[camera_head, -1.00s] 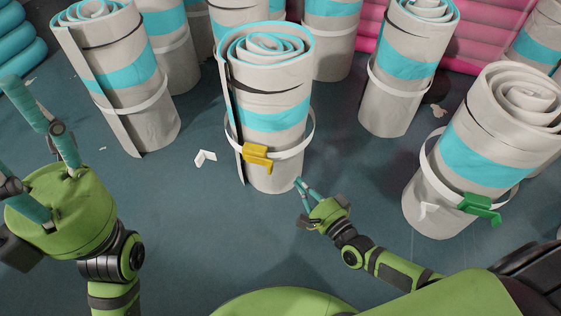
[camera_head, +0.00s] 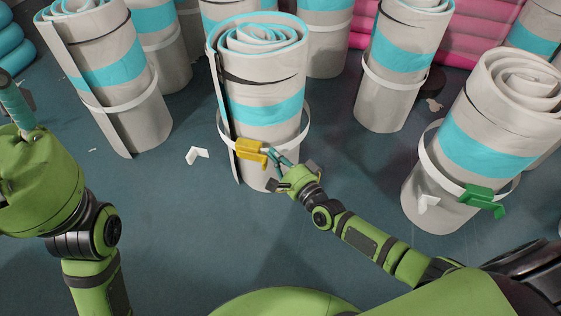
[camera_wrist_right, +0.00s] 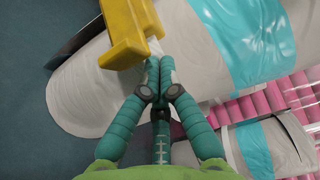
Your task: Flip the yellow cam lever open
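The yellow cam lever (camera_head: 250,151) is on the white strap around the front grey roll with a cyan band (camera_head: 262,118). My right gripper (camera_head: 280,158) is just right of the lever, low against the roll. In the right wrist view the yellow lever (camera_wrist_right: 130,35) is just beyond and left of my fingertips (camera_wrist_right: 160,68). The fingertips are together with nothing seen between them; whether they touch the lever or strap is unclear. My left gripper (camera_head: 16,105) is at the left edge, partly cut off, far from the lever; its opening cannot be judged.
A roll at right (camera_head: 490,140) carries a green lever (camera_head: 482,198) on its strap. More strapped rolls stand behind and to the left. A small white angled piece (camera_head: 197,154) lies on the floor left of the front roll. The floor in front is clear.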

